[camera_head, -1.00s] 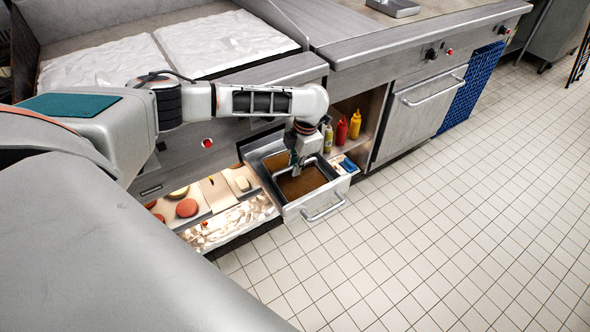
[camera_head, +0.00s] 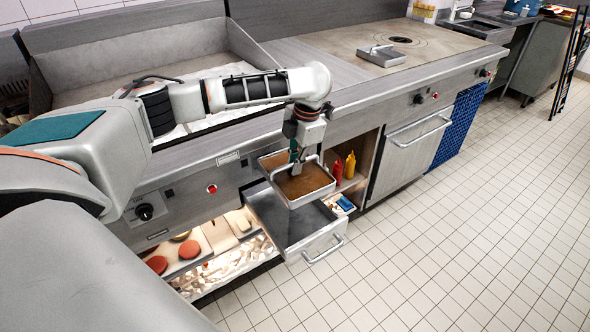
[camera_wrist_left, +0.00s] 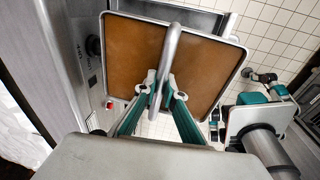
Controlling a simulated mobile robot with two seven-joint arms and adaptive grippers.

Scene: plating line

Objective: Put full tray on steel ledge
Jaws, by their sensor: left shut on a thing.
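The full tray (camera_head: 306,188) is a square metal tray with brown contents and a bar handle arching over it. My left gripper (camera_head: 296,163) is shut on the handle and holds the tray above the open drawer. In the left wrist view the gripper's teal fingers (camera_wrist_left: 166,92) close on the handle, with the tray (camera_wrist_left: 130,60) beyond them. The steel ledge (camera_head: 345,80) appears to be the metal strip along the counter's front, behind and above the tray. My right gripper is not seen in the head view; an arm part with teal pieces shows at the right of the wrist view.
The open drawer (camera_head: 283,222) below the tray looks empty. A smaller tray (camera_head: 381,56) sits on the hot top. Red (camera_head: 337,172) and yellow (camera_head: 350,164) bottles stand in the open shelf. A lower drawer (camera_head: 205,245) holds patties and buns.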

